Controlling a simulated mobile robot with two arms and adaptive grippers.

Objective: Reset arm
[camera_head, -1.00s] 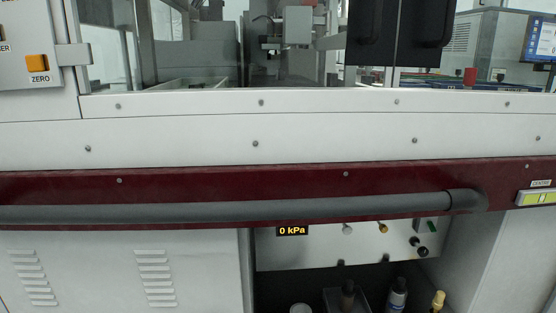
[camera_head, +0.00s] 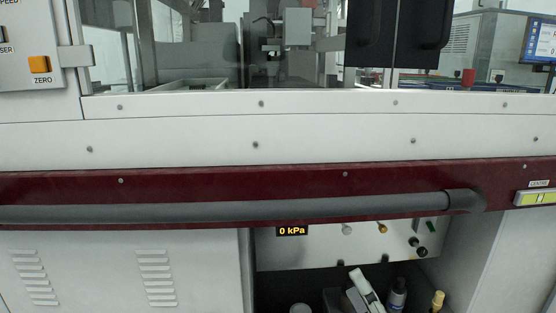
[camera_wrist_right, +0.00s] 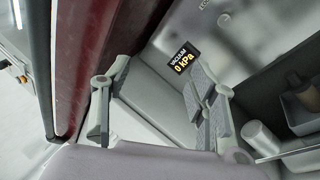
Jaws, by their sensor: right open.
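Part of my right gripper (camera_head: 365,288), pale grey, shows at the bottom of the head view, in front of the dark lower recess. In the right wrist view the right gripper (camera_wrist_right: 158,108) is open, with its two fingers well apart and nothing between them. Behind the fingers are the grey cabinet surfaces and the vacuum display (camera_wrist_right: 184,62), which reads 0 kPa. The rest of the right arm is out of the head view. My left gripper shows in neither view.
The test handler's front has a dark red band with a long grey handrail (camera_head: 250,211). Below it is a control panel (camera_head: 300,256) with knobs. Bottles (camera_head: 397,295) stand in the recess; a white cylinder (camera_wrist_right: 260,138) is near the right finger. Glass windows are above.

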